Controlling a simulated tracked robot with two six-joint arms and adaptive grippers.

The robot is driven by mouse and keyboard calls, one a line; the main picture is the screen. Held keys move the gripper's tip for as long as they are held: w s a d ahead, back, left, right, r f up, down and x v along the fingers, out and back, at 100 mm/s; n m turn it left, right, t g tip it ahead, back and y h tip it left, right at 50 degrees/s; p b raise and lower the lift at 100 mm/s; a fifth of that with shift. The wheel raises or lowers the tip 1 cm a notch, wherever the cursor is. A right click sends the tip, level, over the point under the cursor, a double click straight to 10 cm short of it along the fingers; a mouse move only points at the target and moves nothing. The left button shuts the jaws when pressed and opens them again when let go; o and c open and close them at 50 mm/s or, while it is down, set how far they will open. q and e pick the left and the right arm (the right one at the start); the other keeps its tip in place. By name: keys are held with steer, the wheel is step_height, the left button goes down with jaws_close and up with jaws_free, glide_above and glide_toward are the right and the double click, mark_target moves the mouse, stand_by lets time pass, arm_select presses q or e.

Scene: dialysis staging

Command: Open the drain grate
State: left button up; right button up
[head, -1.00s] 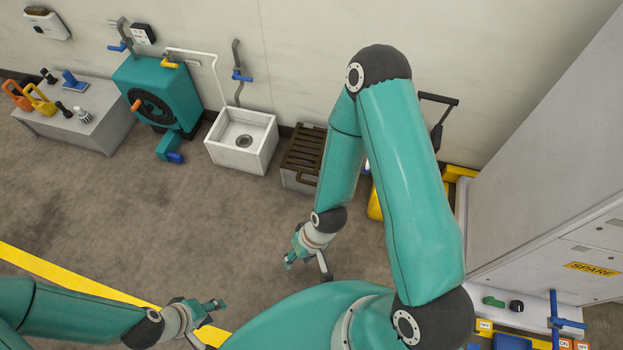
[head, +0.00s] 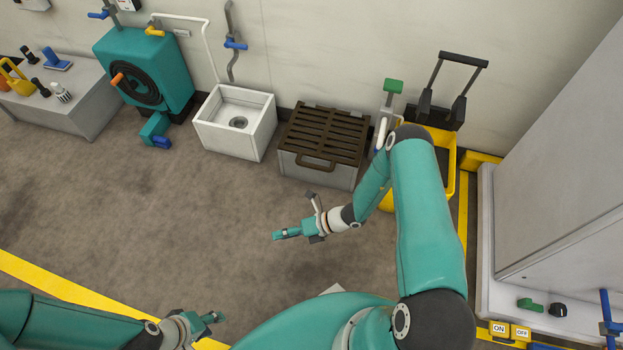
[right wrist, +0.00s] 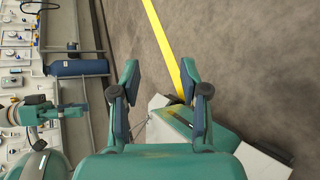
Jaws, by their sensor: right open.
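The drain grate (head: 324,131) is a dark brown slatted lid with a loop handle (head: 315,163) at its front edge. It lies flat and closed on a grey box (head: 318,175) against the wall in the head view. My right gripper (head: 276,235) is in front of the box, to the lower left of the grate and apart from it, pointing left. In the right wrist view my right gripper (right wrist: 158,80) has its fingers spread with nothing between them. My left gripper (head: 218,318) is low at the left of the head view, far from the grate; its jaw opening is unclear.
A white sink (head: 210,143) stands left of the grate, with a teal hose reel (head: 165,65) beyond it. A yellow cart (head: 447,172) with a dark handle is close on the right. A grey cabinet (head: 570,170) stands far right. The floor before the grate is clear.

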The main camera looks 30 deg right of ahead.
steer(key=w+d+f+m+t+h+b, duration=0.5)
steer(key=w+d+f+m+t, duration=0.25)
steer(key=d+f+m, duration=0.35)
steer(key=m+t+h+b, duration=0.3)
steer(key=m+h, duration=0.4)
steer(key=m, duration=0.1)
glide_toward(314, 165)
steer(key=w+f+b, duration=0.1)
steer(key=w+b, duration=0.1)
steer(key=w, duration=0.1)
steer(key=w+f+b, duration=0.1)
steer(key=w+b, duration=0.1)
steer(key=w, duration=0.2)
steer(key=w+d+b, duration=0.1)
steer(key=w+b, duration=0.2)
steer(key=shift+w+f, duration=0.4)
arm_select(q)
step_height(314, 165, down, 18)
arm_select(e)
steer(key=shift+w, duration=0.5)
steer(key=shift+s, duration=0.1)
jaws_close()
